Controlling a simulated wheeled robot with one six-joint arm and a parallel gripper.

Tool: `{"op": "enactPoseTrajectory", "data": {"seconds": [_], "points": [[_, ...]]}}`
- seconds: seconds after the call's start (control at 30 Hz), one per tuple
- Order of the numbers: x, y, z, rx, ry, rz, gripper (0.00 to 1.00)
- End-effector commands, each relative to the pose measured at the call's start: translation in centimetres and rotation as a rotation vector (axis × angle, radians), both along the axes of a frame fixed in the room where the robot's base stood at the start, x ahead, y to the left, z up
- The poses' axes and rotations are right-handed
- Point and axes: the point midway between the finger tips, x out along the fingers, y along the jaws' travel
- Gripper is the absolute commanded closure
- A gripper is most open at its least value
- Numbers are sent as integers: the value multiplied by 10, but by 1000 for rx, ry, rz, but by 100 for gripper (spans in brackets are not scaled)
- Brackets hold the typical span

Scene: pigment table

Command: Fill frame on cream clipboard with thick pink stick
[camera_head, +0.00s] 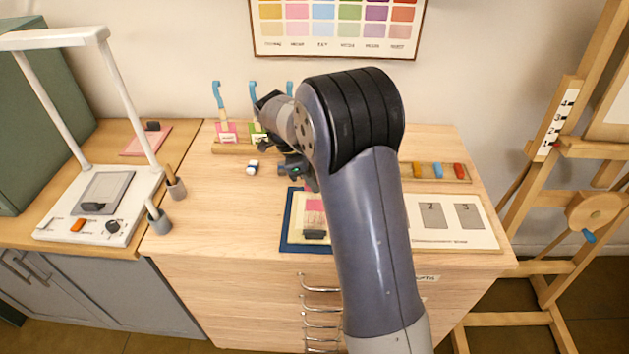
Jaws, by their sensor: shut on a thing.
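My gripper (300,176) is low over the wooden table, just above the back of a dark blue board (286,232). No loose thick pink stick shows on the table. The blue board bears a cream sheet with a pink patch (314,205) and a dark clip at its front. A cream board (474,239) lies to the right, with grey frames marked 2 (431,215) and 3 (470,216). My arm covers the area between them.
A tray (443,179) holds orange, blue and red sticks at the back right. Blue-handled tools stand in a wooden rack (232,148) at the back left. A small white-and-dark block (252,168) lies left of my gripper. The table's left front is clear.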

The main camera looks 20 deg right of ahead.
Motion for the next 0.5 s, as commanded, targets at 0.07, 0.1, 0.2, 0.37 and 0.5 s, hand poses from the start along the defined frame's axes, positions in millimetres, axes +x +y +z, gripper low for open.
{"op": "enactPoseTrajectory", "data": {"seconds": [0.07,0.1,0.2,0.37,0.5], "points": [[-15,5,5,0,2,2,100],[-22,7,5,-1,1,3,100],[-36,11,4,0,1,2,100],[-48,14,0,0,0,0,100],[-49,15,-6,0,0,0,100]]}}
